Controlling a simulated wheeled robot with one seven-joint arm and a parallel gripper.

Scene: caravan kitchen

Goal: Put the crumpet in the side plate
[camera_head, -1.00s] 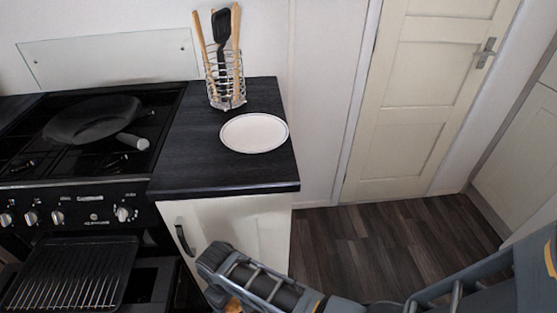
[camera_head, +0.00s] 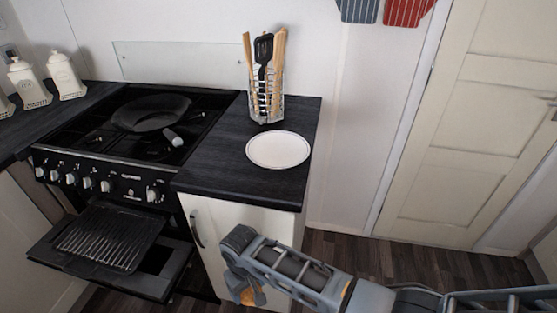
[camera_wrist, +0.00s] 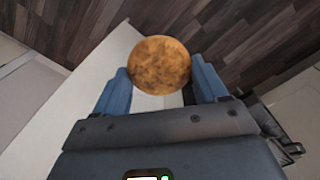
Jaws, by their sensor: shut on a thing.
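The crumpet (camera_wrist: 159,65) is round and golden brown. In the wrist view it sits between the two fingers of my gripper (camera_wrist: 160,88), which is shut on it. In the head view my gripper (camera_head: 246,292) hangs low in front of the white cabinet, below the worktop, and an orange-brown bit of the crumpet (camera_head: 250,296) shows there. The side plate (camera_head: 277,150) is white, round and empty. It lies on the dark worktop right of the stove, above and beyond my gripper.
A wire utensil holder (camera_head: 265,100) with wooden and black utensils stands just behind the plate. A pan (camera_head: 152,112) sits on the stove (camera_head: 125,145). The open oven door and rack (camera_head: 108,238) jut out left of my gripper. White canisters (camera_head: 65,75) stand far left.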

